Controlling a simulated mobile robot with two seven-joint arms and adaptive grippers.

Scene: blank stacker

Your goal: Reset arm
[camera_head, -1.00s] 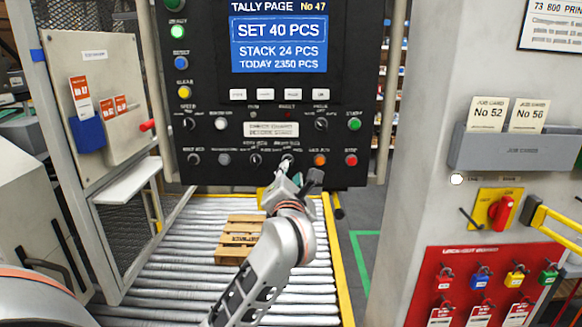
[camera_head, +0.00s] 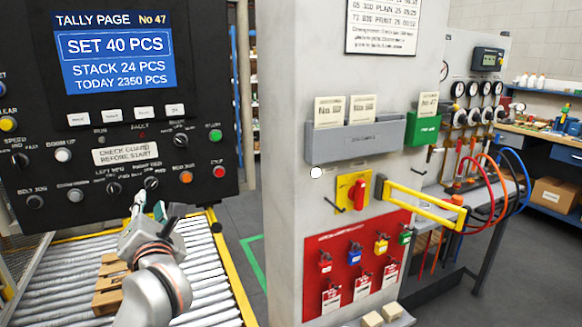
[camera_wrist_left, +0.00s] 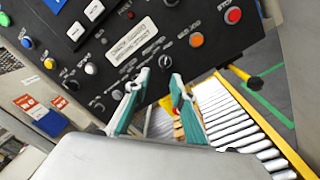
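The dark control panel (camera_head: 100,130) fills the left of the head view, with a lit blue screen (camera_head: 113,48), buttons and knobs. My left gripper (camera_head: 149,207) is just in front of the panel's lower edge, below a black selector knob (camera_head: 152,182). In the left wrist view, its two teal-padded fingers (camera_wrist_left: 157,76) stand apart with nothing between them. A black knob (camera_wrist_left: 165,61) on the panel shows just beyond the fingertips. I cannot tell whether a fingertip touches the panel. My right gripper is in neither view.
A roller conveyor (camera_head: 200,280) with a wooden pallet (camera_head: 108,285) lies below my left arm. Right of the panel stands a grey pillar (camera_head: 283,110) with a card holder (camera_head: 355,142), a red lockout board (camera_head: 345,255) and a yellow bar (camera_head: 425,203) jutting out.

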